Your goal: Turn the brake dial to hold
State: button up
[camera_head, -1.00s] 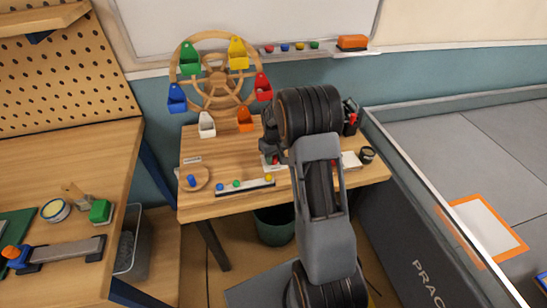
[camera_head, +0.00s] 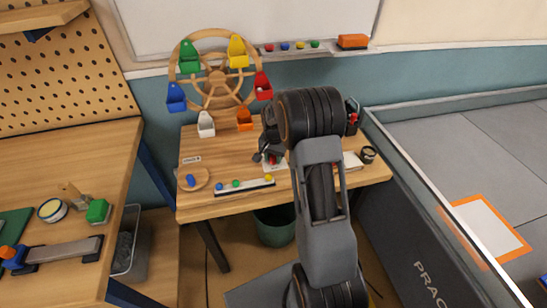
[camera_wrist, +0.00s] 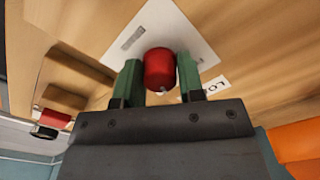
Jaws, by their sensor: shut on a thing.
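The brake dial is a red round knob (camera_wrist: 160,68) on a white plate (camera_wrist: 178,28) with a small printed label. In the wrist view my gripper (camera_wrist: 160,78) has one green finger on each side of the knob and is shut on it. A small pale mark shows at the knob's near edge. In the head view my gripper (camera_head: 268,157) is low over the middle of the wooden table, and my arm hides much of the plate. The dial's setting cannot be read.
A tag ending in "on" (camera_wrist: 217,86) lies beside the plate. The wooden wheel with coloured buckets (camera_head: 218,88) stands behind. A strip with coloured buttons (camera_head: 245,187) and a round wooden dish (camera_head: 195,179) lie left of my arm.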

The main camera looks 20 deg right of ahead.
aim_at(274, 156)
jog(key=shift+m, duration=1.2)
jog(key=o, duration=0.9)
jog(key=shift+r, duration=0.1)
notch_tip(274, 156, up, 14)
jog(key=shift+f, duration=0.15)
